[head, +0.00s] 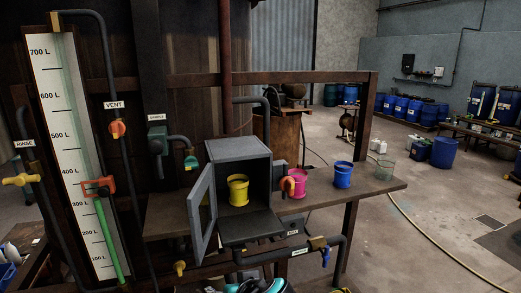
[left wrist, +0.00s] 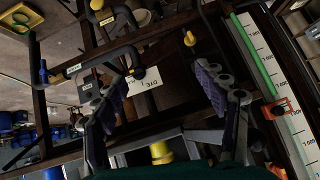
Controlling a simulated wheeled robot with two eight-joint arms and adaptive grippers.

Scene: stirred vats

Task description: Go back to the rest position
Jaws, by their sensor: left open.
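My left gripper (left wrist: 163,72) shows in the left wrist view with its two purple-padded fingers spread wide and nothing between them. In the head view a teal and black part shows at the bottom edge; I cannot tell its fingers there. My right gripper is in neither view. A yellow cup (head: 238,190) stands inside a grey box (head: 238,150) whose door (head: 203,212) hangs open. A yellow cup also shows low in the left wrist view (left wrist: 160,152), below the fingers.
Pipes, valves and a litre scale (head: 72,150) crowd the left. Floor at the right is fairly open, with a yellow hose (head: 430,235).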

